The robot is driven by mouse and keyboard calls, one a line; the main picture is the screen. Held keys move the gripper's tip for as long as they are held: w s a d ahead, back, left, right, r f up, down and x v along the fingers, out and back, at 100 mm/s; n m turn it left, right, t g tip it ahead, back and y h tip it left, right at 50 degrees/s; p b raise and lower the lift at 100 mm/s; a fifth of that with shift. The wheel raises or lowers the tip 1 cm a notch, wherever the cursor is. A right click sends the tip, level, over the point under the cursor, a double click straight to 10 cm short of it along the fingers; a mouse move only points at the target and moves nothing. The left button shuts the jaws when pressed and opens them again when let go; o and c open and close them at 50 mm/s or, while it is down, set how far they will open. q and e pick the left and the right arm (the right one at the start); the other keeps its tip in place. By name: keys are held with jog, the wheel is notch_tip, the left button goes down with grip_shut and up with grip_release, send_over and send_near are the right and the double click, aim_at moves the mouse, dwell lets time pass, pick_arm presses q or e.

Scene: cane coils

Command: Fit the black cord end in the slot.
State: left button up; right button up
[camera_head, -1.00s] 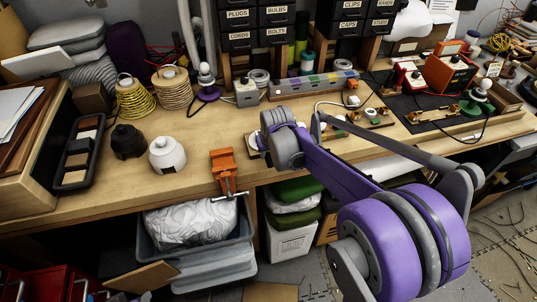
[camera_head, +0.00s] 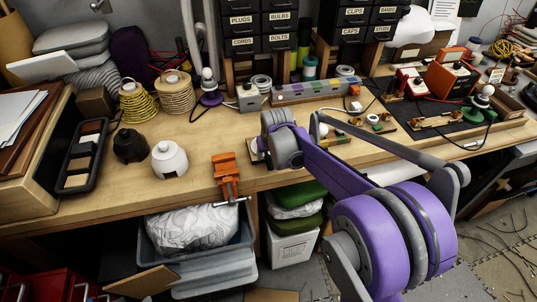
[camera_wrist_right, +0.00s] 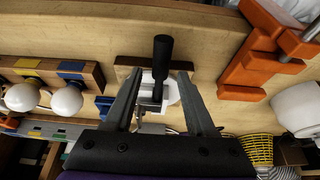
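In the right wrist view, a short black cylinder (camera_wrist_right: 161,54), which looks like the black cord end, stands out from a white block (camera_wrist_right: 172,91) on the bench. My right gripper (camera_wrist_right: 159,72) is open, with its two grey fingers on either side of the cylinder and block. A gap shows between the cylinder and each finger; whether a finger touches the block, I cannot tell. I cannot make out a slot. In the head view, my right wrist (camera_head: 285,145) is over the bench's front edge and hides its fingers. My left gripper is not in view.
An orange clamp (camera_head: 224,168) grips the front edge of the bench (camera_head: 200,198), beside my right wrist. White and black pots (camera_head: 130,145) stand farther left. A strip with coloured marks and round white knobs (camera_wrist_right: 66,99) lies near the gripper.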

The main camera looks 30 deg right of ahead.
jog(key=shift+r, duration=0.1)
jog(key=v, duration=1)
jog(key=shift+s+r, duration=0.25)
dwell(1.3)
